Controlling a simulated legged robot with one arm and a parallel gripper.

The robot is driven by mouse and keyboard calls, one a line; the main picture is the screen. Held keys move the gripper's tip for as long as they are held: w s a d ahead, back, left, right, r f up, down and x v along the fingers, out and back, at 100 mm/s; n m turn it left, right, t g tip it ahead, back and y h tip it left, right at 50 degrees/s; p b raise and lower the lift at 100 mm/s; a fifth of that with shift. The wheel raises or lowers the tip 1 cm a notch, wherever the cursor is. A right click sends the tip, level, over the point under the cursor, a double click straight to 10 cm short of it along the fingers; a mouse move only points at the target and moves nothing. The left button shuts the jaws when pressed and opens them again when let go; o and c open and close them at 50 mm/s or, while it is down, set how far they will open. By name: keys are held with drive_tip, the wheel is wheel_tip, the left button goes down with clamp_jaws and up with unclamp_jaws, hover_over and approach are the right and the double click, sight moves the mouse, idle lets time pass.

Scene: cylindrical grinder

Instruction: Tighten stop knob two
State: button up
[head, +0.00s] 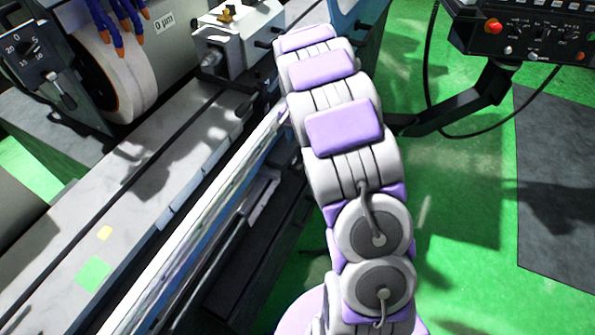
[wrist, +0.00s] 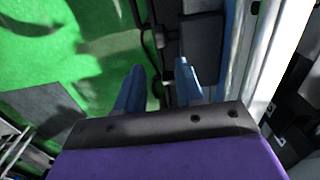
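In the wrist view, my gripper (wrist: 158,78) has its two blue fingers apart with a clear gap, and nothing is held between them. Dark machine parts (wrist: 200,42) lie beyond the fingers, with a small pale round tip (wrist: 183,61) by the right fingertip. I cannot tell whether that tip is a stop knob, or whether the finger touches it. In the head view my arm reaches up along the grinder's front and hides my gripper. No stop knob two can be picked out with certainty in either view.
The grinder's long table (head: 150,165) runs diagonally at left, with a grinding wheel (head: 122,75) and a tailstock-like block (head: 238,38) above. A control panel (head: 525,35) on a black arm stands at upper right. Green floor (head: 465,200) is open at right.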

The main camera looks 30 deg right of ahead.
sight(298, 168)
wheel_tip(298, 168, down, 15)
drive_tip(key=b, duration=0.3)
drive_tip(key=shift+f, duration=0.1)
drive_tip(key=shift+c, duration=0.3)
drive_tip(key=c, duration=0.6)
